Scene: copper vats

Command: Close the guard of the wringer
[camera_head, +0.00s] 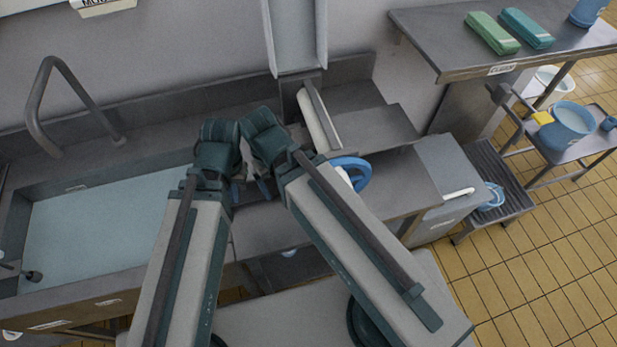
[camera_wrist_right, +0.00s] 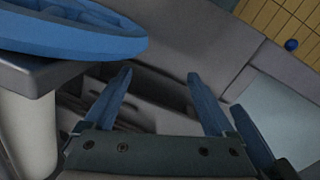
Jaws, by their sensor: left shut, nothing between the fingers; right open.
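The wringer's pale roller (camera_head: 318,121) sits beside a dark plate at the back of the bench. A blue handwheel (camera_head: 364,176) is at its near right, partly hidden by my right arm; the wheel fills the upper left of the right wrist view (camera_wrist_right: 75,35). A grey flanged panel (camera_head: 295,38), apparently the guard, stands raised above the roller against the wall. My left gripper (camera_head: 237,190) is shut and empty, over the bench near the sink. My right gripper (camera_head: 264,187) is close beside it, left of the wheel. Its blue fingers (camera_wrist_right: 158,80) are apart with nothing between them.
A sink of pale water (camera_head: 95,232) with a curved tap (camera_head: 45,100) lies left. A grey sloping board (camera_head: 375,128) is right of the roller. A shelf (camera_head: 450,50) with green and teal packs and a small table (camera_head: 555,150) with a blue bucket stand farther right.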

